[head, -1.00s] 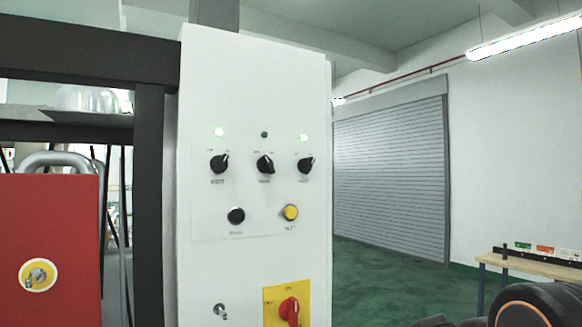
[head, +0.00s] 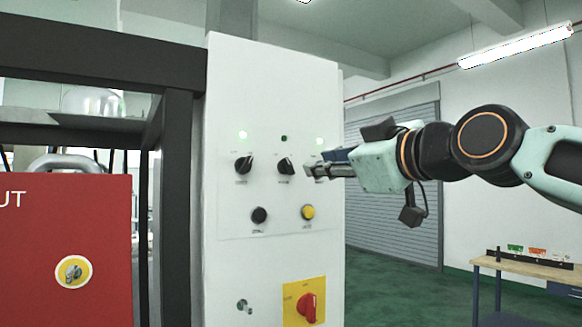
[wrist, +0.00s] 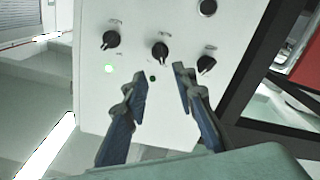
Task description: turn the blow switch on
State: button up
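A white control panel (head: 270,90) carries a row of three black rotary switches: left (head: 243,163), middle (head: 285,166) and right, which is mostly hidden behind my gripper (head: 312,171). Their labels are too small to read, so I cannot tell by name which is the blow switch. The lamps over the left and right switches glow green; the lamp over the middle switch (head: 284,138) is dark.
Below the row are a black button (head: 259,215) and a yellow button (head: 308,212). A red rotary switch on a yellow plate (head: 306,306) is lower down. A dark frame (head: 172,200) and red box (head: 60,240) stand left. A table (head: 525,268) stands at right.

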aim_at(291, 166)
jog(key=p+x, duration=0.3)
jog(key=x, duration=0.7)
jog(key=shift+w+a, duration=0.15)
grip_shut()
